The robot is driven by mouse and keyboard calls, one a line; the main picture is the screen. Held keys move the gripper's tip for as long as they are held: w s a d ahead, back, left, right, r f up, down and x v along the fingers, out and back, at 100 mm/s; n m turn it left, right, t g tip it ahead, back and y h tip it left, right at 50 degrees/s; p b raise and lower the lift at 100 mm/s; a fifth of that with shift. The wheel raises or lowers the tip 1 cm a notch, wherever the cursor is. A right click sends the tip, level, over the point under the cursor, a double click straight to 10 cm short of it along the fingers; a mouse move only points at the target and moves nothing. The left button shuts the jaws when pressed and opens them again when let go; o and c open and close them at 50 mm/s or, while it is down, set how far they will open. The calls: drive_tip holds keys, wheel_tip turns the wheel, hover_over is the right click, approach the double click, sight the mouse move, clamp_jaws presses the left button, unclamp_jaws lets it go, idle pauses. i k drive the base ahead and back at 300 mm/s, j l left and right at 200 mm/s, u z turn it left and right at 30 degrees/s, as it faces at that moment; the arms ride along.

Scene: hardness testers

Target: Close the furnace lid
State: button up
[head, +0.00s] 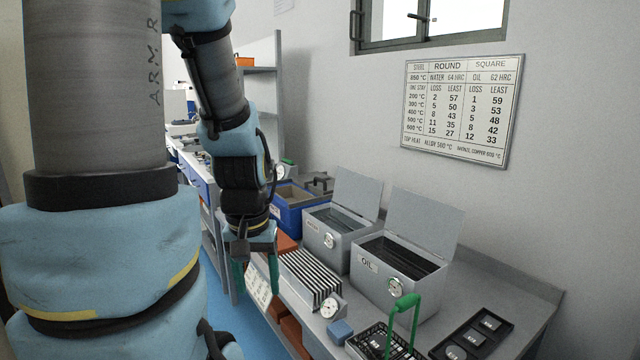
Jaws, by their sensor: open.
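I cannot make out a furnace or its lid with certainty. A blue box (289,216) with an open tan-rimmed top stands on the bench beyond the grey tanks, and part of it is hidden behind my arm. A grey object (319,183) sits just behind it; I cannot tell whether it is a lid. My gripper (256,279) points down at the bench's left edge, in front of the blue box.
Two grey tanks, one marked OIL (388,289) and another (331,241) to its left, have lids raised. A ribbed rack (308,276), a dial (330,307), a green-handled basket (404,318) and a black tray (474,338) crowd the bench. A wall chart (460,108) hangs above.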

sight(320, 179)
drive_tip(key=i+j, duration=0.25)
drive_tip(key=i, duration=0.25)
drive_tip(key=i+j, duration=0.3)
drive_tip(key=i, duration=0.25)
drive_tip(key=i+j, duration=0.25)
drive_tip(key=i, duration=0.25)
drive_tip(key=i+j, duration=0.25)
drive_tip(key=i, duration=0.25)
drive_tip(key=i+j, duration=0.3)
drive_tip(key=i, duration=0.25)
